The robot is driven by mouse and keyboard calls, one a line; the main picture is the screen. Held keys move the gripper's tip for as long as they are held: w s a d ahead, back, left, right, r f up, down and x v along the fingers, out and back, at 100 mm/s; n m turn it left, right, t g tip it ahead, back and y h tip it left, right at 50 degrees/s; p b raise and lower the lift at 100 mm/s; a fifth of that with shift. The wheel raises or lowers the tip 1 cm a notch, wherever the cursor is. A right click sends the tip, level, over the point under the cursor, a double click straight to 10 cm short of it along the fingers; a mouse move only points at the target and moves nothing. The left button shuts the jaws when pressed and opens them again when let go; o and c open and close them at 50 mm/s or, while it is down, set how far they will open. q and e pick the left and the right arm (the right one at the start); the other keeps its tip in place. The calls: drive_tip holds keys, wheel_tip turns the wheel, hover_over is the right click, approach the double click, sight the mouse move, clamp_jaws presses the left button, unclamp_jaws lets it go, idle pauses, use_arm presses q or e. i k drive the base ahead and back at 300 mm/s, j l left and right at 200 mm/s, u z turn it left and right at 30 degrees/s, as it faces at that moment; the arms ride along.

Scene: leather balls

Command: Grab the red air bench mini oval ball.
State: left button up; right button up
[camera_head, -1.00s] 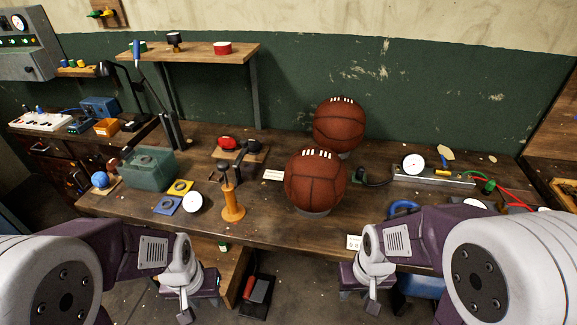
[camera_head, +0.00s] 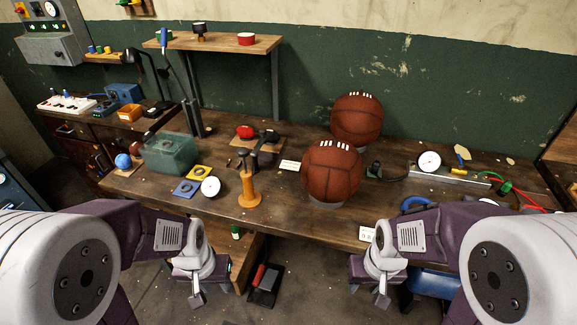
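A small red oval ball (camera_head: 246,131) lies on a small wooden board in the middle of the workbench (camera_head: 285,215), behind the orange hand pump (camera_head: 249,190). My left gripper (camera_head: 197,290) hangs low in front of the bench's near edge, well short of the red ball. My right gripper (camera_head: 382,290) hangs likewise in front of the bench, further right. Both grippers point down and appear to hold nothing. Their finger gaps are too unclear to tell open from shut.
Two large brown leather balls, one nearer (camera_head: 332,170) and one behind (camera_head: 357,119), stand right of the red ball. A translucent green box (camera_head: 168,153) stands left. A raised shelf (camera_head: 225,46) overhangs the back. A gauge (camera_head: 429,161) with hoses lies right.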

sight(244, 132)
drive_tip(key=i+j+z, duration=0.1)
drive_tip(key=j, duration=0.3)
drive_tip(key=i+j+z, duration=0.1)
drive_tip(key=j, duration=0.35)
drive_tip(key=i+j+z, duration=0.1)
drive_tip(key=j, duration=0.35)
drive_tip(key=i+j+z, duration=0.1)
drive_tip(key=j, duration=0.35)
drive_tip(key=i+j+z, duration=0.1)
drive_tip(key=j, duration=0.35)
drive_tip(key=i, duration=0.1)
